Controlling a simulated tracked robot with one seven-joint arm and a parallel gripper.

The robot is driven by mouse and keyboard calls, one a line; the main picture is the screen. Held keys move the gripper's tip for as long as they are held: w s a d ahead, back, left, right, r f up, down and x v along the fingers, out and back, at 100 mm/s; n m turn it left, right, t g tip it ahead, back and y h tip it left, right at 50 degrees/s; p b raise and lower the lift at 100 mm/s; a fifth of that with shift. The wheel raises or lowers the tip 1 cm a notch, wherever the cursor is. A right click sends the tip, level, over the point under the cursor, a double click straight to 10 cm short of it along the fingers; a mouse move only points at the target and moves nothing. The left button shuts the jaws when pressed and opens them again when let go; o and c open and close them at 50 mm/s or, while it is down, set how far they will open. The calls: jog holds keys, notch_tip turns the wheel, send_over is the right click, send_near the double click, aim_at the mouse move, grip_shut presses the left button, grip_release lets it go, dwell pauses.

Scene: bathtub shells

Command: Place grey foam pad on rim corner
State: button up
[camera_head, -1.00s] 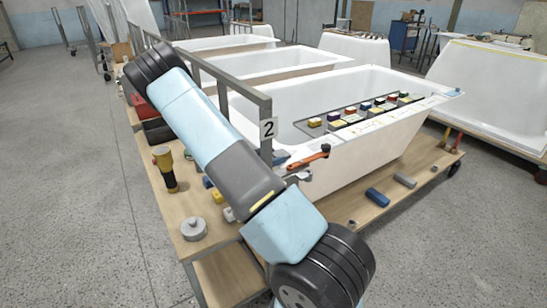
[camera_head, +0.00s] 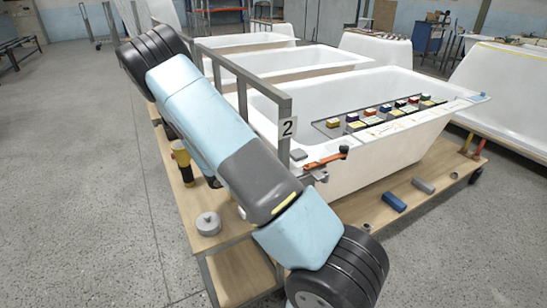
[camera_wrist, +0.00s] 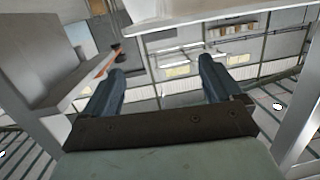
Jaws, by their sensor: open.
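A small grey pad (camera_head: 299,154) lies on the near rim corner of the front white bathtub (camera_head: 352,172), beside the post with the "2" label. An orange-handled clamp (camera_head: 322,163) with a black knob is at the same rim, just right of the pad. Its handle also shows in the wrist view (camera_wrist: 98,70), left of my gripper. My gripper (camera_wrist: 162,78) is open in the wrist view, with its two dark blue fingers wide apart and nothing held between them. In the head view my arm hides the gripper.
A blue block (camera_head: 393,201) and a grey block (camera_head: 424,185) lie on the wooden bench. A metal frame post (camera_head: 284,128) rises close to my arm. A grey round weight (camera_head: 208,223) and yellow-black tool (camera_head: 181,162) stand left.

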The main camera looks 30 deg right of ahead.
jog(key=w+a+r+n+t+y, duration=0.2)
jog(key=w+a+r+t+y, duration=0.1)
jog(key=w+r+t+y, duration=0.15)
jog(key=s+a+r+n+t+y, duration=0.25)
jog(key=a+r+y, duration=0.25)
jog(key=r, duration=0.5)
jog(key=s+a+r+n+t+y, duration=0.1)
jog(key=a+r+n+y, duration=0.4)
jog(key=r, duration=0.5)
jog(key=s+a+r+n+g+y, duration=0.1)
jog(key=s+a+r+n+y, duration=0.1)
jog(key=s+r, duration=0.35)
jog(key=s+a+r+n+y, duration=0.2)
jog(key=s+a+r, duration=0.1)
jog(key=s, duration=0.6)
jog(key=s+d+n+g+h, duration=0.2)
jog(key=s+d+n+g, duration=0.1)
jog(key=s, duration=1.5)
jog(key=shift+s+d+r, duration=0.3)
jog(key=shift+d+r, duration=0.1)
jog(key=shift+d, duration=0.05)
